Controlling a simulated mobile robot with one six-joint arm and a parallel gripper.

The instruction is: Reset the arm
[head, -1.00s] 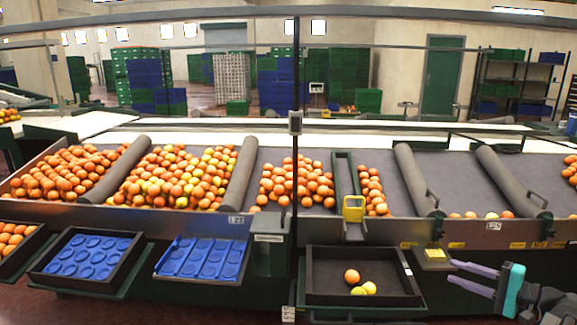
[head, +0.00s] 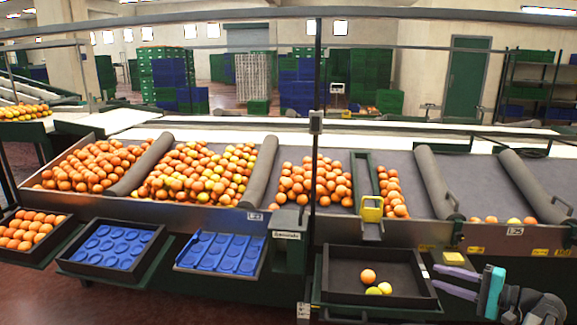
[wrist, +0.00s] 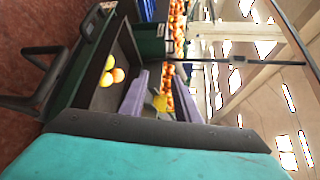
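My gripper (head: 434,276) is at the lower right of the head view, beside the right edge of a dark tray (head: 341,296). Its two purple fingers point left and stand apart, with nothing seen between them. The fingers also show in the wrist view (wrist: 148,90), with a gap between them. The tray holds one orange (head: 368,276) and two yellow fruits (head: 379,289), which also lie in it in the wrist view.
A sloped sorting bench with oranges (head: 205,172) and grey rollers (head: 258,172) runs behind the trays. Two trays with blue inserts (head: 108,246) (head: 222,253) and a tray of oranges (head: 32,230) stand at left.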

